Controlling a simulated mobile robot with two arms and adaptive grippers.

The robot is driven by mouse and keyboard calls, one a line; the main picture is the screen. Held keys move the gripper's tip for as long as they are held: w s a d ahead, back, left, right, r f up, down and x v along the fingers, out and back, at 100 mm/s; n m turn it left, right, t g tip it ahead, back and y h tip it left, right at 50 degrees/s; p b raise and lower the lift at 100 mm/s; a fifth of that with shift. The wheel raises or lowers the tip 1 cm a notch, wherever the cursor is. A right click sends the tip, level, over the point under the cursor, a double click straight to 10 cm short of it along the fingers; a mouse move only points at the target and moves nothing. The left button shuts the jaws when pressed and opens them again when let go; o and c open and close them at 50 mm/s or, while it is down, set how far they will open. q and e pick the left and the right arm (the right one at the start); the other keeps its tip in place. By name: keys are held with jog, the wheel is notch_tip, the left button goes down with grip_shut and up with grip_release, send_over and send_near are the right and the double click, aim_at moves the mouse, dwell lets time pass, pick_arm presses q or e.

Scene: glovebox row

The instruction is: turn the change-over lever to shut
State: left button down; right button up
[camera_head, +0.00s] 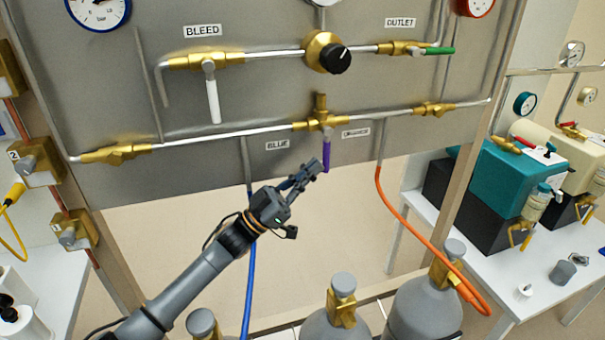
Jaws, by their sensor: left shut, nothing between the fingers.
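The change-over lever (326,156) is a purple handle on the brass valve (320,120) in the lower pipe of the grey panel. It points straight down, between a label reading BLUE (277,145) on its left and another label (355,132) on its right, which I cannot read surely. My left gripper (313,168) is shut and empty. Its fingertips are just left of the lever's lower end; I cannot tell whether they touch it. My right gripper is not in view.
A white BLEED handle (212,100), black knob (336,59) and green OUTLET handle (439,51) sit above. A blue hose (250,270) and an orange hose (407,225) hang below. Grey cylinders (425,308) stand beneath. A white table (480,270) is at right.

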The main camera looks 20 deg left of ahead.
pick_arm(q)
jog(key=shift+w+d+f, duration=0.15)
jog(key=shift+w+d, duration=0.05)
jog(key=shift+d, duration=0.1)
dwell(0.5)
jog(key=shift+f, duration=0.1)
jog(key=v, duration=1.2)
